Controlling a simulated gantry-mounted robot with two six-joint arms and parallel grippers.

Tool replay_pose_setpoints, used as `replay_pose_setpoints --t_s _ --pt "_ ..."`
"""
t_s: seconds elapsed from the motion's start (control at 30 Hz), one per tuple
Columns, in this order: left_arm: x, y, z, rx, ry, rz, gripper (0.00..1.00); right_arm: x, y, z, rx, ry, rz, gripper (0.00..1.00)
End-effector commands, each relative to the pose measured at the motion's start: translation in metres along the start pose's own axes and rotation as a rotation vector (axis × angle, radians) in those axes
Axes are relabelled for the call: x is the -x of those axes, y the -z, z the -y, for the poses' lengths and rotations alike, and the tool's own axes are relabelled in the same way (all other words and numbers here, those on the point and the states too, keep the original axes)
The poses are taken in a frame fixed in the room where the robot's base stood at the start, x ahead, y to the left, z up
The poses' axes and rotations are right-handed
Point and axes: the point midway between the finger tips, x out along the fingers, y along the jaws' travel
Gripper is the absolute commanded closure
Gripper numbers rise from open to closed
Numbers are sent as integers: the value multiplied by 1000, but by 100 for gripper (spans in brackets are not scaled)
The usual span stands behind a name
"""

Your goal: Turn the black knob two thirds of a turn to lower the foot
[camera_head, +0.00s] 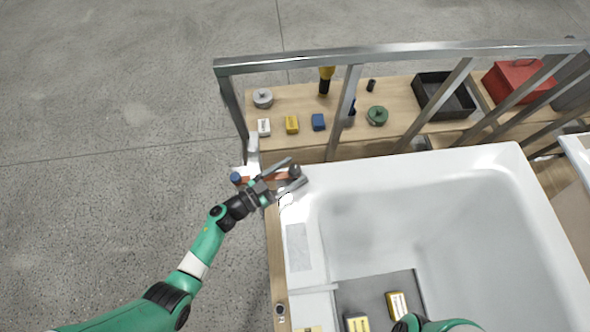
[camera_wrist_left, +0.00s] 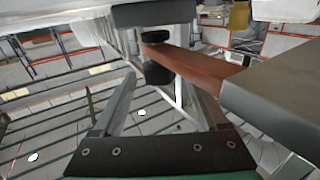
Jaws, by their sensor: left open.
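The black knob (camera_head: 295,171) sits at the right end of an orange-brown bar (camera_head: 275,175) by the tub's far left corner. In the left wrist view the black knob (camera_wrist_left: 159,73) shows under the bar (camera_wrist_left: 200,65), a little beyond and between my fingertips. My left gripper (camera_head: 298,170) is open, with its fingers on either side of the knob; I cannot tell whether either touches it. The left gripper's fingers (camera_wrist_left: 158,82) also show apart and empty in the wrist view. I cannot make out the foot.
The white tub (camera_head: 400,180) fills the right, with yellow boxes (camera_head: 397,305) inside. A metal frame rail (camera_head: 400,52) crosses behind it. Beyond stands a wooden bench (camera_head: 345,98) with small boxes, a green disc (camera_head: 377,115), a black bin and a red toolbox. Bare floor lies left.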

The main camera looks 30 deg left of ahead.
Motion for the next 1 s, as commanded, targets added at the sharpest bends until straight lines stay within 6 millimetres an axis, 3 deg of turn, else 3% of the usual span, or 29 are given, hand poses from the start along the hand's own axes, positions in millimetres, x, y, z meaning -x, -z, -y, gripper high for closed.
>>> replay_pose_setpoints --t_s 0.13,0.4,0.8,0.83,1.0 --pt "-14 0 0 0 -1 -1 24 5 -4 0 0 0 0 50" --pt "-16 1 0 1 0 0 24 4 -4 0 0 0 0 50" --pt "-16 0 0 1 1 -1 96 4 -4 0 0 0 0 50" --pt "-16 0 0 1 1 -1 100 4 -4 0 0 0 0 50" --pt "-17 1 1 0 -15 0 100 2 -2 0 0 0 0 50"
